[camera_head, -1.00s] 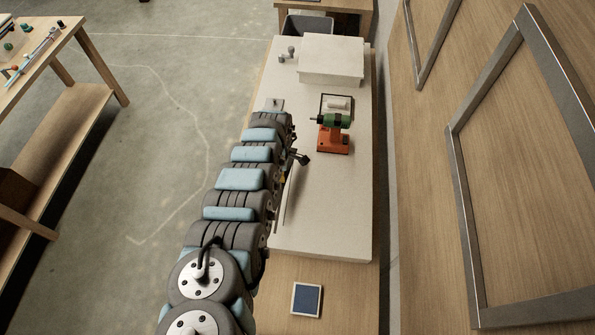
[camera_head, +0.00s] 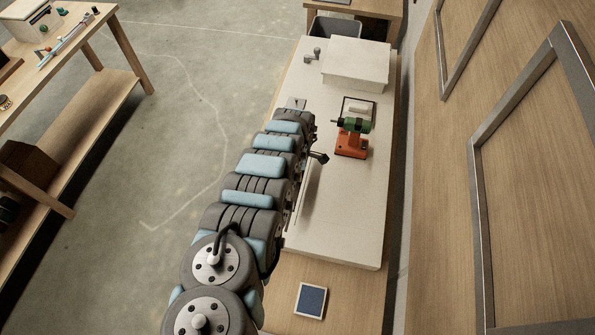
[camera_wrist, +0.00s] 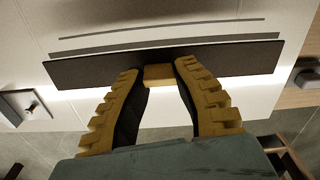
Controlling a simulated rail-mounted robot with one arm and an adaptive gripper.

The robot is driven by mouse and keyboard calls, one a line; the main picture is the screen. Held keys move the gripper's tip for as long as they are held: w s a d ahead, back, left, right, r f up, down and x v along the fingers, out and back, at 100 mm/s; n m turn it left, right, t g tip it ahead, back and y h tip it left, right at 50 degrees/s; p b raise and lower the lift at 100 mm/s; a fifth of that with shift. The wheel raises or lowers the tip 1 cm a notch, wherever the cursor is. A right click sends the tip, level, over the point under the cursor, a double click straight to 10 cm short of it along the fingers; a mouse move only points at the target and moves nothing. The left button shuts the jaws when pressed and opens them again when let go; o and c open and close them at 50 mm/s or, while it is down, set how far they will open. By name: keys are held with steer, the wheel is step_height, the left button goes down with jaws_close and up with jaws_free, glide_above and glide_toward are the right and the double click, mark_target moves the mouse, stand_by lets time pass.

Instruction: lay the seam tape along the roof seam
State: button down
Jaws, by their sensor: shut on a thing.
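In the wrist view my gripper (camera_wrist: 158,72) is shut on a small tan block (camera_wrist: 158,76). The block sits against a long dark flat strip (camera_wrist: 235,59), which spans wide across the view. I cannot tell for certain whether this strip is the seam tape. Beyond it lies a pale surface with two thin dark curved lines (camera_wrist: 160,37); I cannot tell whether one is the seam or how far off the surface is. In the head view my arm hides most of my gripper at the left side of the pale panel (camera_head: 345,215).
An orange-and-green tool (camera_head: 351,138) stands mid-panel, with a small dark-framed tray (camera_head: 372,105) behind it. A white box (camera_head: 355,65) is at the far end. A blue-grey framed tile (camera_head: 311,300) lies near the front. A workbench (camera_head: 105,70) is left; the panel's near part is clear.

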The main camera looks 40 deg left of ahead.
steer(key=shift+f+b, duration=1.8)
steer(key=shift+f, duration=1.1)
steer(key=shift+w+r, duration=0.1)
steer(key=shift+f+b, duration=0.45)
steer(key=shift+f, duration=0.25)
steer(key=c, duration=0.9)
jaws_free()
steer(key=shift+o, duration=0.2)
steer(key=shift+r, duration=0.25)
